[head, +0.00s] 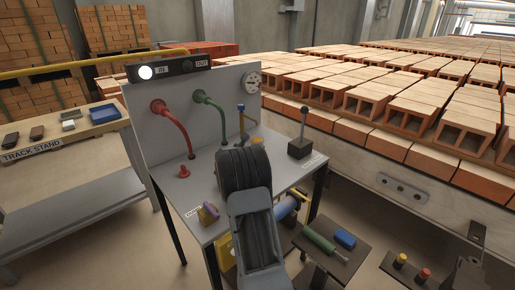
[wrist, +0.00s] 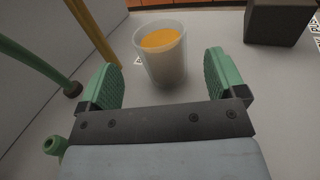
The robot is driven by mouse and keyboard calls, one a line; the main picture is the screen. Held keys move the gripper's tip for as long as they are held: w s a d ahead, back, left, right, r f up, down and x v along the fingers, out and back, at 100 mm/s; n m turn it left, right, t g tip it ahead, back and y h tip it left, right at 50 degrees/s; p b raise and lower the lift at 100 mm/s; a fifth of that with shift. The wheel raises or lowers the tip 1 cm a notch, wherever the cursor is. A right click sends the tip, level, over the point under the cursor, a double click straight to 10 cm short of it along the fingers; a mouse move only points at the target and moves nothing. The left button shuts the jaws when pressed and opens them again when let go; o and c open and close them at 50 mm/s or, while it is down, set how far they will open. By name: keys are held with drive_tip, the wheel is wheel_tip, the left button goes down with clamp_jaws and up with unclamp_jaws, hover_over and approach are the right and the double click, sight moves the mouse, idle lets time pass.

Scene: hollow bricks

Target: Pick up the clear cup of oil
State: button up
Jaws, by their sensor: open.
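The clear cup (wrist: 160,62) with orange-yellow oil in it stands upright on the grey bench top in the wrist view. In the head view it is mostly hidden behind my arm; only a bit of yellow shows near the pipes. My gripper (wrist: 164,78) is open, with its two green padded fingers apart. The cup is ahead of the fingers, roughly centred between them, and its near lower part reaches toward the gap. Nothing is held.
A dark block with a lever (head: 301,147) stands right of the cup on the bench (head: 185,203). A green pipe (head: 212,117), a red pipe (head: 175,125) and a yellow post (wrist: 95,35) stand to the left. The bench back panel (head: 140,125) bounds that side.

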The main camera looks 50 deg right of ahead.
sight(254, 143)
drive_tip(key=shift+x, duration=2.6)
drive_tip(key=shift+c, duration=0.3)
drive_tip(key=shift+r, duration=0.1)
drive_tip(key=c, duration=1.1)
